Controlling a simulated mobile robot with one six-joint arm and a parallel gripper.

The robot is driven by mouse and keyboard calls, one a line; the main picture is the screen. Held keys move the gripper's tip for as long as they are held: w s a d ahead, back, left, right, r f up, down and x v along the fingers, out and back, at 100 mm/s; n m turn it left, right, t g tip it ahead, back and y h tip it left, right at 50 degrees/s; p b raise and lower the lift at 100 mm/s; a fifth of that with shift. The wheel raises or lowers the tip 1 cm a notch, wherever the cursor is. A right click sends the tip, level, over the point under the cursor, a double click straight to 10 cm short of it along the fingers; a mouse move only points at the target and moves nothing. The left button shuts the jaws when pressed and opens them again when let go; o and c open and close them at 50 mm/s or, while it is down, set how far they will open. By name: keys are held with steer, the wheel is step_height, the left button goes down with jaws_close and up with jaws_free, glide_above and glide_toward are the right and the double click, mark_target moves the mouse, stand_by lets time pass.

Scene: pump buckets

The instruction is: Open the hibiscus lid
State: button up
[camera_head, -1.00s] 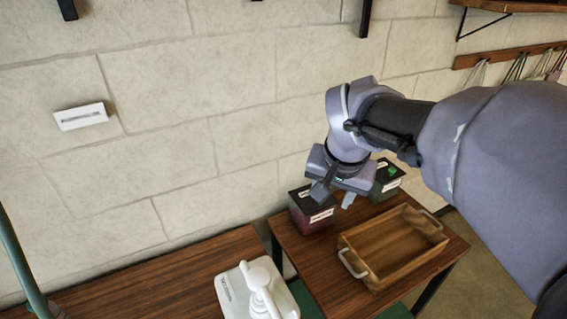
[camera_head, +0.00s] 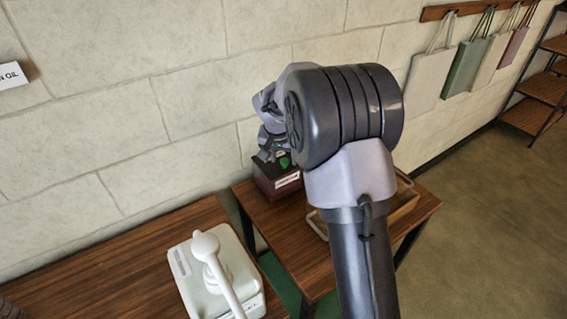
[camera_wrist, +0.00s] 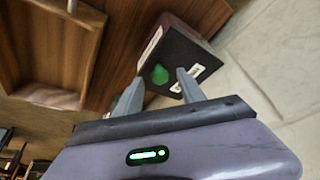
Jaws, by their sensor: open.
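A dark red box (camera_head: 272,186) with a black lid and a pale label stands at the back left of the small table; I cannot read the label. In the wrist view the box (camera_wrist: 188,20) shows its black lid (camera_wrist: 199,57) with a green knob-like piece (camera_wrist: 160,75) on it. My gripper (camera_wrist: 159,77) is open and empty, its two fingers one on each side of the green piece in the picture. I cannot tell whether they touch it or the lid. In the head view my gripper (camera_head: 270,152) is just above the box, partly hidden by my arm.
A wooden tray (camera_wrist: 75,99) lies beside the box; my arm hides much of it in the head view. A white pump-topped container (camera_head: 190,290) stands on the nearer table at left. The stone wall (camera_wrist: 285,75) is close behind the box.

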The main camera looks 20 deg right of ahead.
steer(key=shift+w+d+f, duration=0.1)
steer(key=shift+f, duration=0.3)
jaws_close()
stand_by(1.2)
